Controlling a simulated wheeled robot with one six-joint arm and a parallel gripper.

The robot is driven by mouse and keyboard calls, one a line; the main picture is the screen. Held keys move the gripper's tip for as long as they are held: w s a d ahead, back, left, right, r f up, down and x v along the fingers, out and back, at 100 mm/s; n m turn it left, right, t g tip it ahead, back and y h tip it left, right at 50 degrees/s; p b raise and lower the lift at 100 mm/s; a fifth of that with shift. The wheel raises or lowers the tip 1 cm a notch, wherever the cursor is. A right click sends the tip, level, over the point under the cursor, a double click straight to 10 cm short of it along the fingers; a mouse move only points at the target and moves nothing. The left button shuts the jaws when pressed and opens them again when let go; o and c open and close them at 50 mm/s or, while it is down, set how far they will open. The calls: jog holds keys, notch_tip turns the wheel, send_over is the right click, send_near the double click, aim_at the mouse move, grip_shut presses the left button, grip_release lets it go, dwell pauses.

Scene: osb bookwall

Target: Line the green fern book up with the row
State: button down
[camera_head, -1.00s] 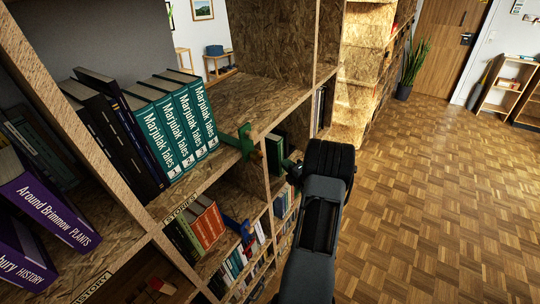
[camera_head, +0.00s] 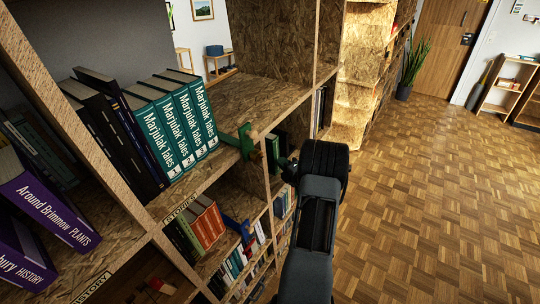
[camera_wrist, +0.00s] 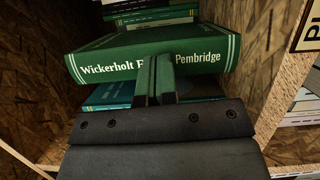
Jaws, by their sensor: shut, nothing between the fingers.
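The green fern book (camera_wrist: 105,62), lettered "Wickerholt F…" and "Pembridge", fills the upper middle of the wrist view. Its spine runs sideways there and stands out nearer than the books on either side. My gripper (camera_wrist: 154,80) is shut and empty, its fingertips in front of the middle of that spine and hiding part of the title. I cannot tell whether they touch it. In the head view my gripper (camera_head: 290,163) is at the opening of a shelf compartment, where a green book (camera_head: 273,154) shows, partly hidden.
A blue book (camera_wrist: 108,95) and several green books (camera_wrist: 150,17) flank the fern book. Chipboard compartment walls (camera_wrist: 245,50) rise on both sides. A green bookend (camera_head: 246,140) stands on the shelf at left, beside the Marjulak Tales books (camera_head: 175,120). The parquet floor (camera_head: 430,200) at right is clear.

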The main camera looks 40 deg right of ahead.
jog(key=shift+w, duration=0.3)
jog(key=shift+s, duration=0.1)
jog(key=s, duration=0.2)
jog(key=s+d+p, duration=0.1)
jog(key=s, duration=0.2)
jog(key=shift+s+d, duration=0.2)
jog(key=shift+s, duration=0.15)
dwell(0.5)
